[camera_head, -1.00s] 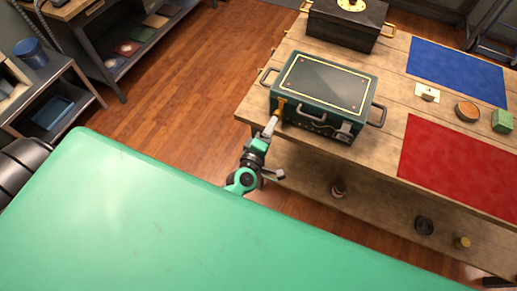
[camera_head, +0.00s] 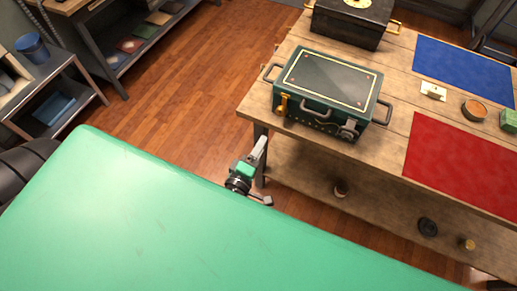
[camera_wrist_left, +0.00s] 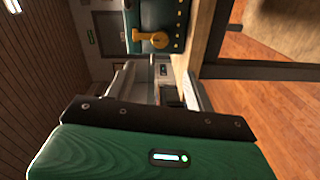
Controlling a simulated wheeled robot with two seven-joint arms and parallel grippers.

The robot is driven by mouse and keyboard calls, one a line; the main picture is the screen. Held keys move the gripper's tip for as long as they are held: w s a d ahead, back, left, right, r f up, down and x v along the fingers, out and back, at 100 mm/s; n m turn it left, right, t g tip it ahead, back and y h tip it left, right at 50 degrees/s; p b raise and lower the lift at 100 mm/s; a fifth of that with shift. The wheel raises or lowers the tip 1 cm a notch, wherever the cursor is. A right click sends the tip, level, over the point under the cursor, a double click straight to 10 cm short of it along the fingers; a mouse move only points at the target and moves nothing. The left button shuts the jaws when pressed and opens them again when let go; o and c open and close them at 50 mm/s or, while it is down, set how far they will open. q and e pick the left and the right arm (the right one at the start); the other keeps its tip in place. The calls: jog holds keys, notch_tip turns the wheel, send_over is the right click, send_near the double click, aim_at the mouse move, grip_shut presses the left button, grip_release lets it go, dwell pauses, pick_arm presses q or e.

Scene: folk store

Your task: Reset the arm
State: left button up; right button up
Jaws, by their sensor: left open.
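My left gripper (camera_head: 260,148) is in the air off the table's near left edge, below the green case, and touches nothing. In the left wrist view its two fingers (camera_wrist_left: 158,88) are apart with nothing between them. The green case (camera_head: 326,84) stands on the table with its lid down. My right gripper is not in view.
Wooden floor (camera_head: 190,95) is free at left.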

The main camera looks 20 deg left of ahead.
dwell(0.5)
pick_arm(q)
jog(key=s+f+m+g+h, duration=0.1)
jog(key=s+f+m+g, duration=0.2)
jog(key=f, duration=0.8)
jog(key=s+f+m+g, duration=0.2)
jog(key=s+f+m, duration=0.15)
jog(key=f, duration=0.65)
jog(key=s+f+m+g+h, duration=0.1)
jog(key=s+f+m+g, duration=0.25)
jog(key=f, duration=0.75)
jog(key=s+a+f+m+g+y, duration=0.1)
jog(key=s+a+f+m+g, duration=0.3)
jog(key=s+f, duration=0.5)
jog(key=s+a+f+m+g+y, duration=0.1)
jog(key=s+a+f+m+g, duration=0.3)
jog(key=s+f, duration=0.6)
jog(key=s+a, duration=0.1)
jog(key=s, duration=0.4)
jog(key=shift+s+y, duration=0.3)
jog(key=shift+s, duration=0.1)
